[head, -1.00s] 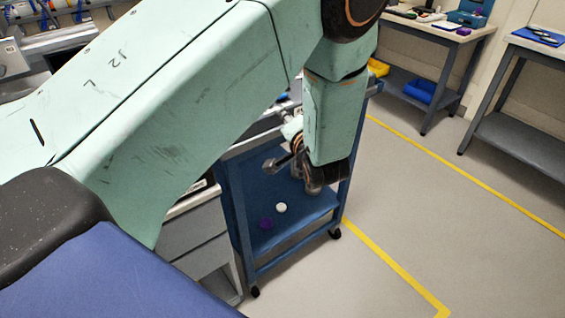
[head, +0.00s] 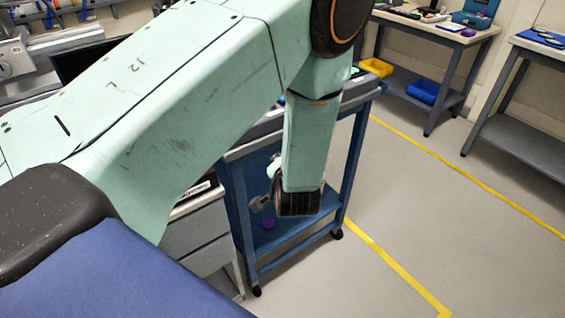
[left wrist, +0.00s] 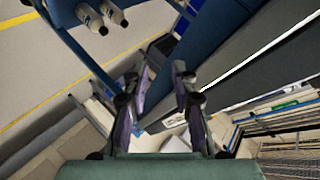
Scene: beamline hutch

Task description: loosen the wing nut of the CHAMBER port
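I cannot make out the CHAMBER port or its wing nut in either view. My left arm crosses the head view from the left and hangs down in front of a blue cart (head: 240,228). My left gripper (head: 259,203) shows only in part there, behind the arm link. In the left wrist view the left gripper (left wrist: 158,78) has its two fingers apart, with nothing between them. My right gripper is in neither view.
Grey drawers (head: 197,240) stand beside the cart. The floor right of the cart is clear.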

